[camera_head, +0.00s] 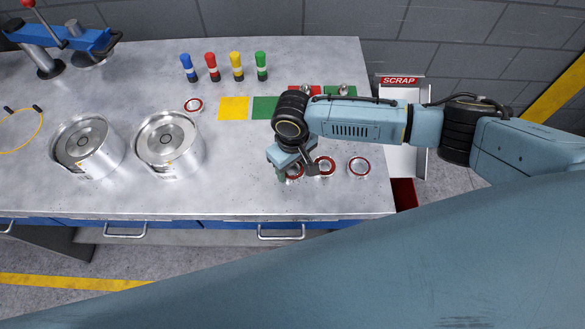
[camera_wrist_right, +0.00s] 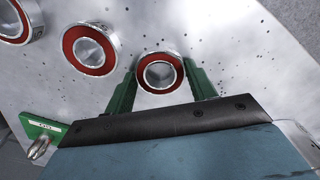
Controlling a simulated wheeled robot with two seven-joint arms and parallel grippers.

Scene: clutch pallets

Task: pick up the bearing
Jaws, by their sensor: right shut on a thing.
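Three bearings with red rings and metal rims stand in a row at the table's right front. The leftmost bearing (camera_head: 296,172) is partly hidden by my right gripper (camera_head: 284,176). In the right wrist view, the green fingers of my right gripper (camera_wrist_right: 160,88) are on either side of that bearing (camera_wrist_right: 160,73), shut on it. It is at or close to the tabletop; I cannot tell if there is a gap. The middle bearing (camera_head: 325,166) and the right bearing (camera_head: 359,168) are free beside it. My left gripper is not in view.
Another bearing (camera_head: 193,104) lies near a yellow square (camera_head: 233,108) and a green square (camera_head: 265,108). Two metal drums (camera_head: 168,143) stand at left. Several coloured markers (camera_head: 236,67) stand at the back. A white SCRAP bin (camera_head: 401,82) is beyond the table's right edge.

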